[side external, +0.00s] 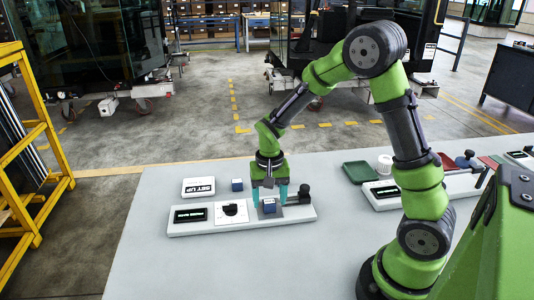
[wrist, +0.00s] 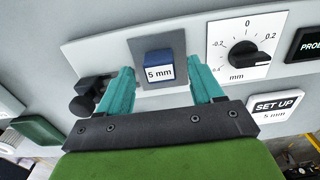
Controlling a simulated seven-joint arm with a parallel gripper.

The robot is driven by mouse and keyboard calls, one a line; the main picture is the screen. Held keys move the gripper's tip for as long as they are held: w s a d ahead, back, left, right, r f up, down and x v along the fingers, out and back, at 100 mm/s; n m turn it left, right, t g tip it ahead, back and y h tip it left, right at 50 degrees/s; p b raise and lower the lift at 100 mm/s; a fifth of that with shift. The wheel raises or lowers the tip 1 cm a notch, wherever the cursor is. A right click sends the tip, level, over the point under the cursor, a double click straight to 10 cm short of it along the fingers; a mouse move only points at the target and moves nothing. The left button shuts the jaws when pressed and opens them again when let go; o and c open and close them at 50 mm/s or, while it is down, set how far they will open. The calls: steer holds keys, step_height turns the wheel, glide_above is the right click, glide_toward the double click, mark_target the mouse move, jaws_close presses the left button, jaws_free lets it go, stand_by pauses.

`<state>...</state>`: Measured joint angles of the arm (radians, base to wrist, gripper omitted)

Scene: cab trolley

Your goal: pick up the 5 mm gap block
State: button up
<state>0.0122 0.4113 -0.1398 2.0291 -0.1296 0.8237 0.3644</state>
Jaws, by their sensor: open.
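The 5 mm gap block (wrist: 158,65) is a small blue block with a white "5 mm" label. It sits on a grey square pad of the white panel, and it also shows in the side view (side external: 269,206). My gripper (wrist: 165,82) is open, with one teal finger on each side of the block's line. In the side view my gripper (side external: 270,194) is down at the block, the fingers on either side of it. I cannot tell whether a finger touches it.
The panel (side external: 190,229) also carries a dial (wrist: 243,53), a dark display (side external: 190,215) and a black knob (side external: 304,192). Behind it lie a "SET UP" sign (side external: 198,187) and another blue block (side external: 237,185). A green tray (side external: 359,172) stands right. The table's left front is clear.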

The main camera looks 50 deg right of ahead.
steer(key=shift+f, duration=0.1)
jaws_close()
stand_by(0.3)
